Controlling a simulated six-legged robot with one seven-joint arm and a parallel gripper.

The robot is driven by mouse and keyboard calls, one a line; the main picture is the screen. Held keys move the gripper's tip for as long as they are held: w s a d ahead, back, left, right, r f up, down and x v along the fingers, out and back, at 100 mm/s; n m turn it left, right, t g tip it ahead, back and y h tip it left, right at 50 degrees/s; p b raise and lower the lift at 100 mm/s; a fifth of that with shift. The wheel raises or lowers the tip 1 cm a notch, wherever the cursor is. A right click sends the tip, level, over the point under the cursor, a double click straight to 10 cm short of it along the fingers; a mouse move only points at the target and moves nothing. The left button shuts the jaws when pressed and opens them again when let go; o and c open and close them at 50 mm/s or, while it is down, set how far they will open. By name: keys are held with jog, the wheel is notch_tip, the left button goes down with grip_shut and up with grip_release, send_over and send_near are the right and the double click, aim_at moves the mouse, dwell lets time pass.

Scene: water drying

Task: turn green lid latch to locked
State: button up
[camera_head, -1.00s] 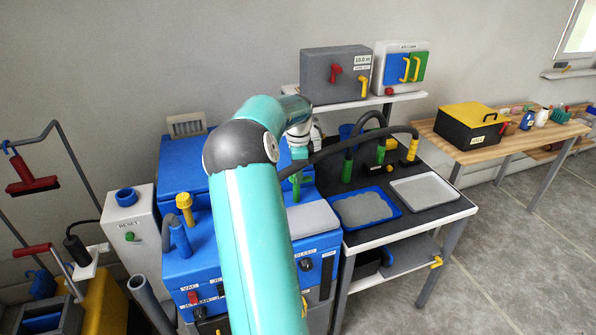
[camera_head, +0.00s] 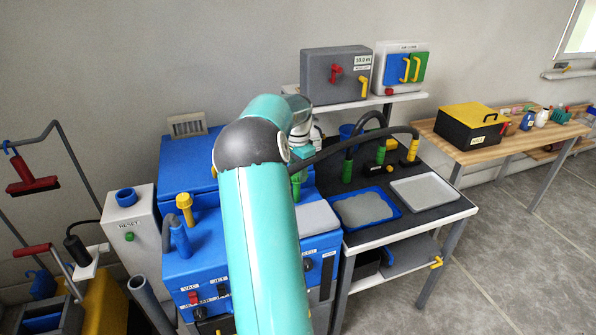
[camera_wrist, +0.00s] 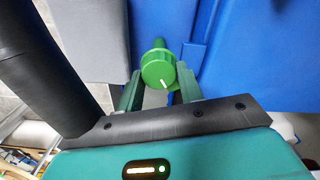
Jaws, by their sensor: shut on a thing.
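The green lid latch (camera_wrist: 157,66) is a round knob with a short white mark on its face, at the front of a blue lid (camera_wrist: 225,50). In the wrist view my gripper (camera_wrist: 160,84) has one finger on each side of the knob and is shut on it. The white mark points down and slightly right in that view. In the head view my arm hides much of this spot, and only a bit of green (camera_head: 296,188) shows below my wrist. The blue lid also shows in the head view (camera_head: 185,160).
A black hose (camera_wrist: 45,70) runs close on the left in the wrist view. A grey panel (camera_head: 316,217) lies right of my arm. A yellow-topped fitting (camera_head: 184,203) stands left of it. A table with trays (camera_head: 425,188) stands to the right.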

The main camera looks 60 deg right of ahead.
jog(key=n, duration=0.5)
jog(key=shift+w+n, duration=0.1)
jog(key=shift+n, duration=0.2)
jog(key=n, duration=0.5)
jog(key=shift+w+n, duration=0.15)
jog(key=shift+n, duration=0.25)
jog(key=o, duration=1)
jog(key=shift+r, duration=0.15)
notch_tip(320, 180, up, 14)
jog(key=shift+f, duration=0.2)
jog(key=shift+a, duration=0.1)
